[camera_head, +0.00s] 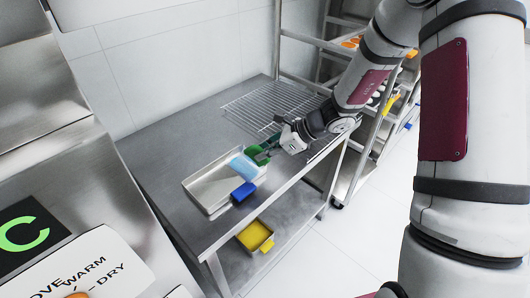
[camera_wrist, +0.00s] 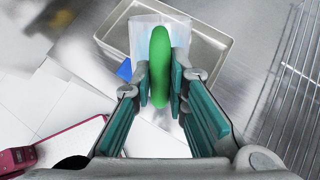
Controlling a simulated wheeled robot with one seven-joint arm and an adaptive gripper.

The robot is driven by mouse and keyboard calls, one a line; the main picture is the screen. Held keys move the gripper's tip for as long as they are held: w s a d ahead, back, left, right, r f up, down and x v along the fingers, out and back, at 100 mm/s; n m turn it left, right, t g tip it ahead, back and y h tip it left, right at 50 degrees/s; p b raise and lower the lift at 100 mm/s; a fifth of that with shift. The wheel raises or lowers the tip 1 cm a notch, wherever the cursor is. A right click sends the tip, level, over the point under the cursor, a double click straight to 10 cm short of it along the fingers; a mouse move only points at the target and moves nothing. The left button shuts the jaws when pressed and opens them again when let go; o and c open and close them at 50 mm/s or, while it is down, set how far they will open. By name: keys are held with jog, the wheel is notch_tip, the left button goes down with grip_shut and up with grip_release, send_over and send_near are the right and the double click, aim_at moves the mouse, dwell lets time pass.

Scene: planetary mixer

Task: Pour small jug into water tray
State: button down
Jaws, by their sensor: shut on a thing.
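The small jug (camera_head: 243,167) is a light blue, see-through vessel with a green handle (camera_head: 257,154). It is over the right part of the metal water tray (camera_head: 204,186) and looks tilted; how far, and whether liquid leaves it, I cannot tell. My gripper (camera_head: 267,150) is shut on the green handle, on the jug's right side. In the wrist view, my gripper's fingers (camera_wrist: 160,88) pinch the handle (camera_wrist: 159,55), with the jug body (camera_wrist: 140,38) behind it and the tray (camera_wrist: 212,42) beyond. The handle and fingers hide part of the jug.
A blue object (camera_head: 243,192) is at the tray's front right edge. A wire rack (camera_head: 262,103) lies on the steel table behind. A yellow container (camera_head: 255,236) is on the lower shelf. A shelved trolley (camera_head: 372,130) stands at the right. The table's back left is clear.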

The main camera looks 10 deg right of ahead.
jog(key=shift+a, duration=0.1)
jog(key=shift+w+a+r+h, duration=0.1)
jog(key=shift+a+r+h, duration=0.2)
jog(key=shift+a+h, duration=0.1)
jog(key=shift+w+d+g, duration=0.1)
jog(key=shift+g, duration=0.2)
jog(key=shift+h, duration=0.3)
jog(key=shift+a+r, duration=0.2)
jog(key=shift+a, duration=0.2)
jog(key=shift+w+g+h+p, duration=0.2)
jog(key=shift+g+h+p, duration=0.1)
jog(key=shift+h, duration=0.3)
jog(key=shift+a, duration=0.1)
